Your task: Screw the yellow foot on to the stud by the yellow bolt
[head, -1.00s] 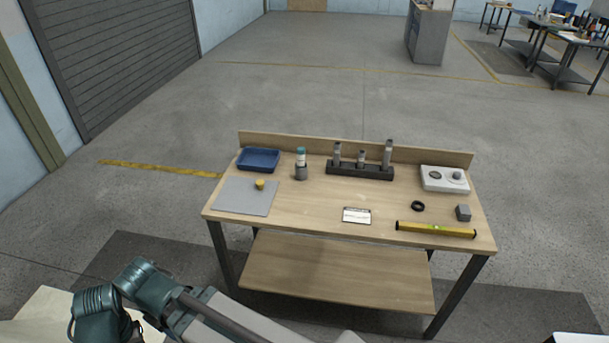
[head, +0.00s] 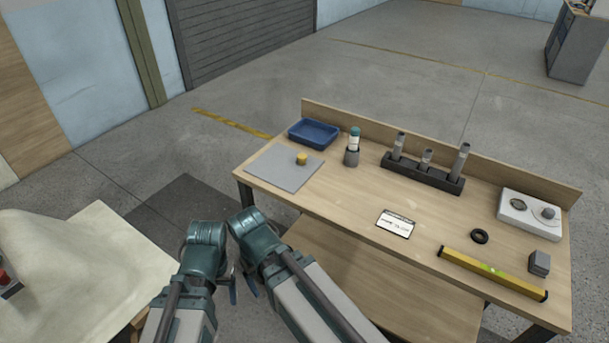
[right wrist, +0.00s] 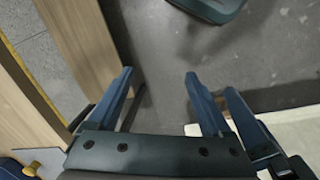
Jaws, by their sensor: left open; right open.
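A small yellow cylinder (head: 302,158), which looks like the yellow foot, stands on the grey mat (head: 272,170) at the workbench's left end. My left gripper (head: 241,288) shows its blue fingertips low in the head view, apart and empty, short of the bench's left front corner. My right gripper (right wrist: 160,88) is open with nothing between its fingers in the right wrist view; I cannot make it out in the head view. A small yellow knob-like thing (right wrist: 32,168) shows at that view's lower left; I cannot tell what it is. I cannot identify the stud or yellow bolt.
A cream-coloured shape (head: 75,265) stands at the left. The bench (head: 345,200) holds a blue tray (head: 314,133), a bottle in a holder (head: 352,150), a dark rack (head: 422,172), a card (head: 396,224), a black ring (head: 479,236) and a yellow level (head: 490,272).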

